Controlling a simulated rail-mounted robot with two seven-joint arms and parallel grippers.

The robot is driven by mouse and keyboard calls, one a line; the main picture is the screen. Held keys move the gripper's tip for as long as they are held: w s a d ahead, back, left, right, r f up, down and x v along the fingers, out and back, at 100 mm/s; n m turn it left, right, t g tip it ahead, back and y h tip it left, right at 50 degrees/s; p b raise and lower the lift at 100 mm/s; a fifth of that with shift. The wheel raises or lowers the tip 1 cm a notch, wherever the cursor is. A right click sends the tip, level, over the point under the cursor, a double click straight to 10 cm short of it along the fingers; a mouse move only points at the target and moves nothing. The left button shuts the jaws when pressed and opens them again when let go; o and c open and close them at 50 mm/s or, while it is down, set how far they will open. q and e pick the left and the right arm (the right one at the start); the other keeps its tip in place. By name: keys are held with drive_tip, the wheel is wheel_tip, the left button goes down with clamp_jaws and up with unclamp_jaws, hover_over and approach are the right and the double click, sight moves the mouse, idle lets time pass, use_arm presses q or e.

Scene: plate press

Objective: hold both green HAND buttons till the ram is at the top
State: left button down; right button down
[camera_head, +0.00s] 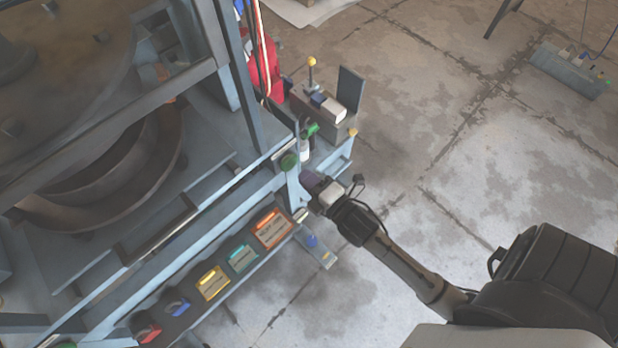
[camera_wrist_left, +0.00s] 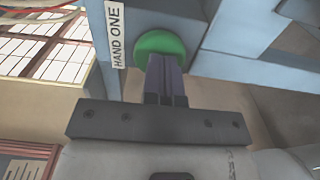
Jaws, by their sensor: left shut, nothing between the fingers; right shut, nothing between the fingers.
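A green button (camera_head: 289,161) sits at the right end of the press's blue front rail. My right gripper (camera_head: 307,177) is shut and empty beside it, its tips pointing at it; I cannot tell whether they touch. In the left wrist view, a round green button (camera_wrist_left: 160,46) stands beside a label (camera_wrist_left: 117,35) reading HAND ONE. My left gripper (camera_wrist_left: 166,72) is shut and empty, its tips overlapping the button's lower edge and seemingly against it. In the head view the left gripper is out of frame. A large round brown metal part (camera_head: 110,165) shows inside the press; its height is unclear.
A sloped panel below the rail carries coloured controls: red (camera_head: 147,333), blue (camera_head: 177,306), yellow (camera_head: 212,283), green (camera_head: 242,258) and orange (camera_head: 272,229). A grey device with a yellow knob (camera_head: 311,61) stands behind the right gripper. The concrete floor to the right is mostly clear.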

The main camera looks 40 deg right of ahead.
sight(291, 164)
drive_tip(key=shift+w, duration=1.8)
drive_tip(key=shift+s, duration=0.2)
idle(0.3)
use_arm(q)
drive_tip(key=shift+w, duration=0.1)
use_arm(e)
drive_tip(key=shift+w, duration=0.15)
